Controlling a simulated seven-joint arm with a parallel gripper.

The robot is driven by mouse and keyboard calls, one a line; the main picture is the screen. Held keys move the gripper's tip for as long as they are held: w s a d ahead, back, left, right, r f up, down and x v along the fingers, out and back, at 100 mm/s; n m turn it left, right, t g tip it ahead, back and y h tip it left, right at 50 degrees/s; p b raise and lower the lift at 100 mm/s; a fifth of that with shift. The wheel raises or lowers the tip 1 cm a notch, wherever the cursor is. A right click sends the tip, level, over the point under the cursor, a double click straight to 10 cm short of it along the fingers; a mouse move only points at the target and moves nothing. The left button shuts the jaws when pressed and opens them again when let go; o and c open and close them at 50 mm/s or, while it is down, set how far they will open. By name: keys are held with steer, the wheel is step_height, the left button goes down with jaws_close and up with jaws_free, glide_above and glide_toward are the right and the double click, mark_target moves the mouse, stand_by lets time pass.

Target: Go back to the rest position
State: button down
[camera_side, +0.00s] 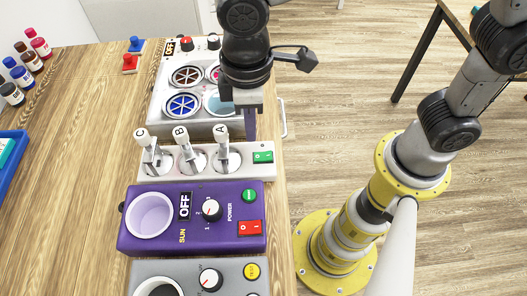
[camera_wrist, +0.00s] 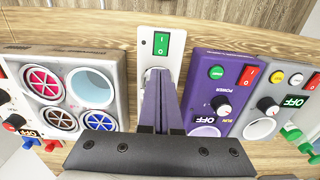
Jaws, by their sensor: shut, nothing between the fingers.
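My gripper (camera_side: 250,138) hangs from the arm at the top of the side view, pointing down close to lever A (camera_side: 221,142). In the wrist view its two long purple-grey fingers (camera_wrist: 158,75) are together, with nothing seen between them. The fingers cover most of the white lever panel (camera_wrist: 148,58) there; its green switch (camera_wrist: 161,43) shows beyond the fingertips. In the side view the panel (camera_side: 262,172) carries lever A, lever B (camera_side: 181,138) and lever C (camera_side: 143,139). I cannot tell whether the fingers touch the panel or a lever.
A white box with round ports (camera_side: 157,118) stands behind the panel. A purple box (camera_side: 165,237) marked OFF and a grey box (camera_side: 222,272) stand in front. Small bottles (camera_side: 22,76) and a blue tray (camera_side: 12,170) are at left. The wooden table (camera_side: 90,130) is clear between.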

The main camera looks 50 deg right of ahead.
steer(key=shift+r, duration=0.25)
steer(key=w+d+r+m+t+y, duration=0.1)
steer(key=d+r+m+t, duration=0.1)
steer(key=d+r, duration=0.45)
steer(key=d+r+m+t, duration=0.1)
steer(key=d+r+m, duration=0.2)
steer(key=d, duration=0.6)
steer(key=s+d+f+m+t+h, duration=0.1)
steer(key=s+d+m, duration=0.3)
steer(key=s+d, duration=0.5)
steer(key=shift+s+f+t, duration=0.6)
steer(key=shift+s+t, duration=0.15)
steer(key=shift+t, duration=0.05)
